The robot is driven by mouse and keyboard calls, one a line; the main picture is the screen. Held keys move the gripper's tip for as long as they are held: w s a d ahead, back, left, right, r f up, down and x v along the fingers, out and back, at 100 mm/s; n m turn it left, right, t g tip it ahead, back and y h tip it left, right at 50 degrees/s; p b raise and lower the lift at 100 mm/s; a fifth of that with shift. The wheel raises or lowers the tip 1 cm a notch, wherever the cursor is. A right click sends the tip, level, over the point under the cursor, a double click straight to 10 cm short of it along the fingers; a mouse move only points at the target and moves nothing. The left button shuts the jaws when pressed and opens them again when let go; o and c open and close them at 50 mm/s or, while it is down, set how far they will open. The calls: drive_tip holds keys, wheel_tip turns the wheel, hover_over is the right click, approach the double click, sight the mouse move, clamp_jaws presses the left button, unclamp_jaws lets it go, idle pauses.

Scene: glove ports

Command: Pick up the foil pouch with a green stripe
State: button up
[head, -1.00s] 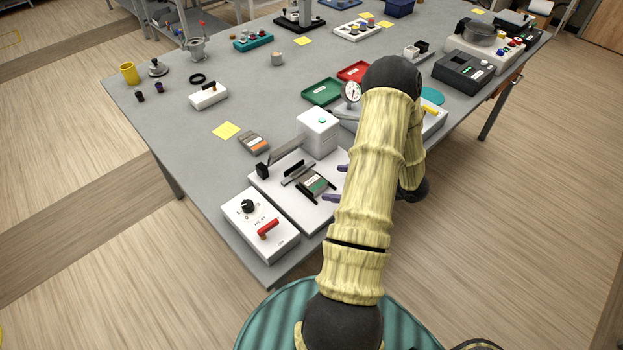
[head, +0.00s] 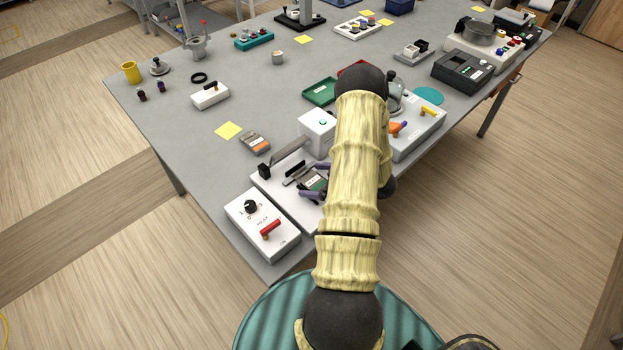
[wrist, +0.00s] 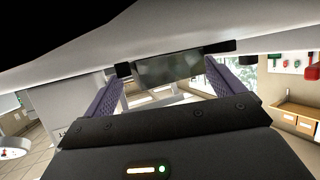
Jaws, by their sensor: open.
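The foil pouch with a green stripe (head: 314,183) lies on the white sealing device (head: 266,185) near the front edge of the table, partly hidden by my arm. My gripper (head: 311,179) has purple fingers, partly hidden, close around the pouch in the head view. In the wrist view my gripper (wrist: 166,76) is open. A dark, shiny panel with black end pieces shows between its fingers; I cannot tell whether it is the pouch. I cannot tell if the fingers touch the pouch. Another foil pouch with an orange stripe (head: 255,142) lies farther back on the table.
A green tray (head: 320,91) lies farther back. A yellow note (head: 228,131) lies on clear tabletop to the left.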

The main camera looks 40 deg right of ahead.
drive_tip(key=shift+s, duration=0.25)
drive_tip(key=c, duration=1.1)
drive_tip(key=shift+c, duration=0.5)
drive_tip(key=shift+r, duration=0.15)
